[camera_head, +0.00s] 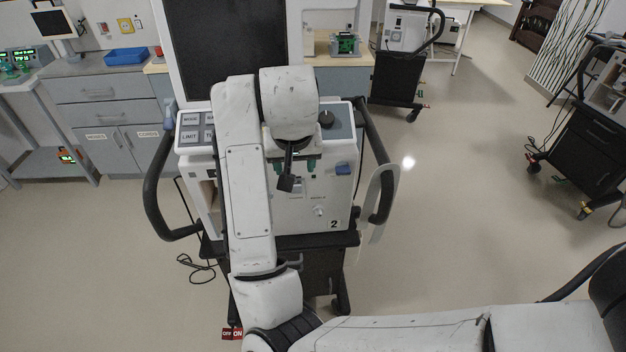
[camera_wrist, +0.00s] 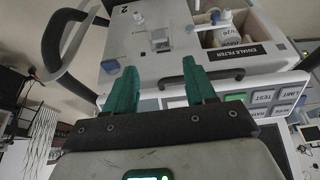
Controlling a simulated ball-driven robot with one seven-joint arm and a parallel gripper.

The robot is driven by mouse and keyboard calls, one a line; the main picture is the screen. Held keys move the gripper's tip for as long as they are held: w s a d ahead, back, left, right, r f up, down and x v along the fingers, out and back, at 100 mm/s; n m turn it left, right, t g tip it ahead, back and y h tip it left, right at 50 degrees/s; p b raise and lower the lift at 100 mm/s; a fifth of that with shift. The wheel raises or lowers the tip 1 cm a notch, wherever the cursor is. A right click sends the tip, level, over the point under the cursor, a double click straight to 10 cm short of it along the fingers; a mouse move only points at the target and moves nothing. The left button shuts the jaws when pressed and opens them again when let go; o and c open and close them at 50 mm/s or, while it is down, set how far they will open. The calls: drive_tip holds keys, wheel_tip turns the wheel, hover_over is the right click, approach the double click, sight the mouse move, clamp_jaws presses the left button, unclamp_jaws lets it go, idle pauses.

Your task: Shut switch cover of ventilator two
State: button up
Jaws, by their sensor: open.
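Ventilator two (camera_head: 337,205), a white unit marked "2", stands on a black cart in the middle of the head view. Its front panel (camera_wrist: 150,62) fills the top of the wrist view, upside down. A small pale, clear-looking piece (camera_wrist: 161,42) stands out from this panel and seems to be the switch cover; whether it is raised is too small to tell. My gripper (camera_wrist: 160,68) is open and empty, its two teal fingers spread in front of the panel. In the head view my arm hides much of the ventilator, and my gripper (camera_head: 290,166) shows only partly.
A blue part (camera_head: 343,168) sits on the front panel. A black bar handle (camera_wrist: 190,78) crosses near one finger. Black side handles (camera_head: 152,205) flank the ventilator. A red OFF/ON tag (camera_head: 232,333) is low by the cart. Open floor (camera_head: 450,220) lies to the right.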

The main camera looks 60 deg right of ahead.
sight(296, 191)
drive_tip(key=x, duration=1)
drive_tip(key=shift+w+f, duration=0.15)
drive_tip(key=shift+f, duration=0.2)
clamp_jaws()
